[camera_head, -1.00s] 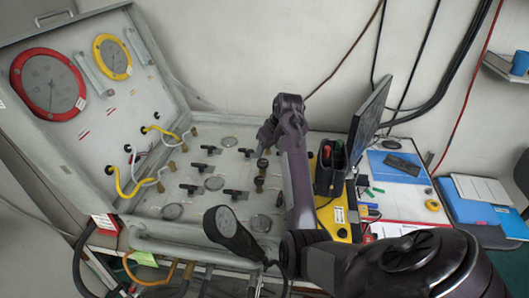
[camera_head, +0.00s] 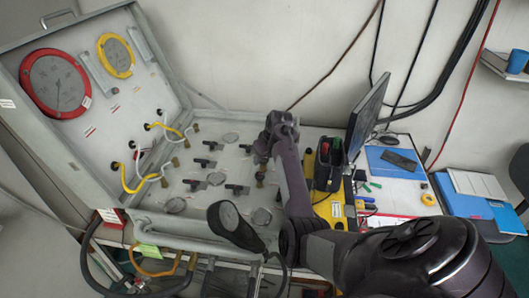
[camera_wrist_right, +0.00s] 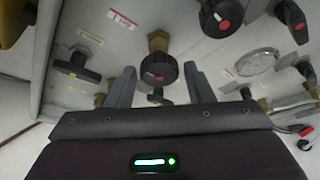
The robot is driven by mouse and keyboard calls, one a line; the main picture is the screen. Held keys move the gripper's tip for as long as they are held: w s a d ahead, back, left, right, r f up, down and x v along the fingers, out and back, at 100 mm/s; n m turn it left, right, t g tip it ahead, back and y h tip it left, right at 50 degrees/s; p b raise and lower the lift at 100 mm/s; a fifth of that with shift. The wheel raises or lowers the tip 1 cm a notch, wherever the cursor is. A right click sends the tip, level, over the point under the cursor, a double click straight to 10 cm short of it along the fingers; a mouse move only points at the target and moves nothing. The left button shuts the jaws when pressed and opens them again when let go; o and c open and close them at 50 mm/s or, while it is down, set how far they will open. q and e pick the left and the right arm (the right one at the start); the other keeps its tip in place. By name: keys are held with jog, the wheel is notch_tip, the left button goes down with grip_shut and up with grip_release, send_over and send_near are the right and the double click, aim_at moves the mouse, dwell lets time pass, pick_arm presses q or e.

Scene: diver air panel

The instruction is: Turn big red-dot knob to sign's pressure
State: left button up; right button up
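The air panel (camera_head: 150,222) is a grey open case with knobs on its lower face and gauges on its raised lid. My right gripper (camera_wrist_right: 160,88) is open, its two fingers apart. A round black ribbed knob (camera_wrist_right: 158,68) on a brass stem shows between and beyond the fingertips, with a small reddish mark. I cannot tell whether the fingers touch it. Another black knob with a clear red dot (camera_wrist_right: 222,16) is at the upper right of the wrist view. In the head view my right gripper (camera_head: 264,150) is over the panel's right part. My left gripper is out of view.
A red-rimmed gauge (camera_head: 55,83) and a yellow-rimmed gauge (camera_head: 116,56) are on the lid; readings are too small. A red-and-white sign (camera_head: 110,217) and a green note (camera_head: 149,252) are at the front. T-handles (camera_wrist_right: 76,67) stand around. A monitor (camera_head: 367,112) is right of my arm.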

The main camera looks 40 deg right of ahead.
jog(key=c, duration=0.6)
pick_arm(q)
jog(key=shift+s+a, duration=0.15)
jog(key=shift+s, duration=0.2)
pick_arm(e)
jog(key=shift+c, duration=0.2)
